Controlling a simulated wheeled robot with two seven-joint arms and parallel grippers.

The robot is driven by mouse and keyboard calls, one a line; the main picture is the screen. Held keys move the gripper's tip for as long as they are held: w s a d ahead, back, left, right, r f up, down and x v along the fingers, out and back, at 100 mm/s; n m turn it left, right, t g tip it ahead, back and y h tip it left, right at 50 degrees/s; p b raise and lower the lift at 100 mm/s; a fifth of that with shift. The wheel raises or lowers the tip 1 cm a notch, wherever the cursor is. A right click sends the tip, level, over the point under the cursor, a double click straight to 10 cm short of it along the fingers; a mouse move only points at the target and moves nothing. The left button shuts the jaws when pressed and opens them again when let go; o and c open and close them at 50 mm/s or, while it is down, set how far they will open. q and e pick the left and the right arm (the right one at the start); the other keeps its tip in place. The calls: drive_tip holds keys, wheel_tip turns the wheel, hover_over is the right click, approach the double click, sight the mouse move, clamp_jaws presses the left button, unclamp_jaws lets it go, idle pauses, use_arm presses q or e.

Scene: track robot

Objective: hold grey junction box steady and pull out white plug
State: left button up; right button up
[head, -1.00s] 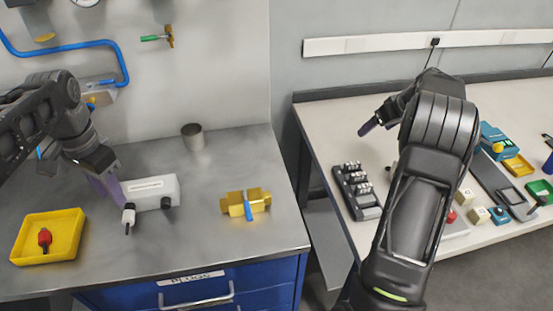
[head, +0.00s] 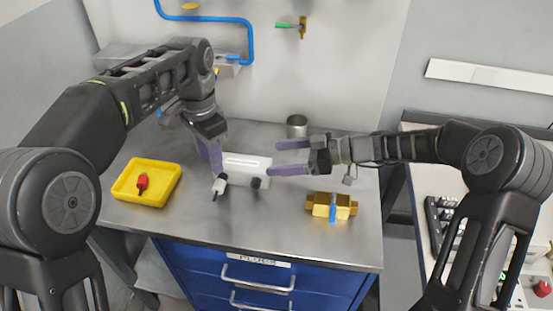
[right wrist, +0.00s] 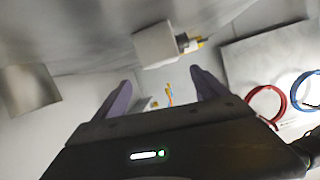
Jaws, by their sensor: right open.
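The pale grey junction box (head: 247,167) lies on the metal bench in the head view. The white plug (head: 220,184) is at its front left, with a short black tail pointing down; a black plug (head: 257,183) is at its front right. My left gripper (head: 213,165) points down at the box's left end, behind the white plug. Its purple fingers look close together, and I cannot tell if they touch the box.
A yellow tray (head: 125,190) with a red plug (head: 142,183) stands left of the box. A yellow block with a blue part (head: 345,206) lies at the right front. A metal cup (head: 297,126) stands behind my right gripper. The front middle of the bench is clear.

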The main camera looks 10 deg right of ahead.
sight(246, 163)
drive_tip(key=shift+s+a+f+n, duration=0.15)
drive_tip(key=shift+a+f+n, duration=0.05)
drive_tip(key=shift+a+n, duration=0.6)
drive_tip(key=shift+a, duration=0.1)
drive_tip(key=shift+x, duration=3.85)
drive_tip(key=shift+c, duration=0.2)
